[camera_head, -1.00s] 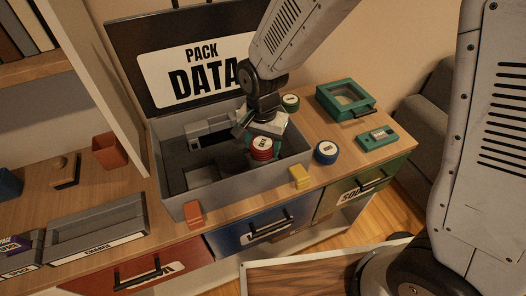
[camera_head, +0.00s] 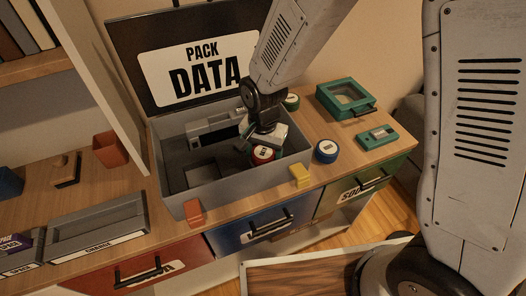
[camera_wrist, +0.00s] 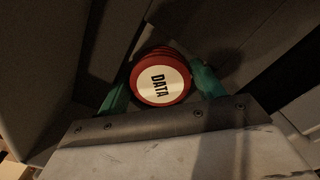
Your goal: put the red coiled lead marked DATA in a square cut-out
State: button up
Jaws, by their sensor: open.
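The red coiled lead (camera_head: 262,155) has a white top label; the wrist view shows the same lead (camera_wrist: 159,80) marked DATA. It is inside the grey case (camera_head: 186,209), toward the right end, lower than the case rim. My gripper (camera_head: 264,150) is open, reaching down into the case. In the wrist view its green fingers (camera_wrist: 160,88) stand on either side of the lead. I cannot tell whether they touch it. The foam around the lead is dark, and the cut-out under it is mostly hidden by the lead and my gripper.
The case lid stands open behind, reading PACK DATA (camera_head: 205,72). A teal box (camera_head: 345,98) is farther right.

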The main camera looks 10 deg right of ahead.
aim_at(264, 152)
notch_tip(264, 152, up, 12)
jog(key=shift+r, duration=0.15)
dwell(0.3)
jog(key=s+d+r+n, duration=0.3)
jog(key=s+d+r, duration=0.3)
jog(key=s+d, duration=0.3)
jog(key=s+d+r+n+t, duration=0.1)
jog(key=s+d+r+n, duration=0.1)
jog(key=s+d+r, duration=0.5)
jog(key=s+d, duration=0.3)
jog(key=d, duration=0.1)
jog(key=shift+s+d+r+n, duration=0.3)
jog(key=shift+d+n, duration=0.05)
jog(key=shift+n, duration=0.05)
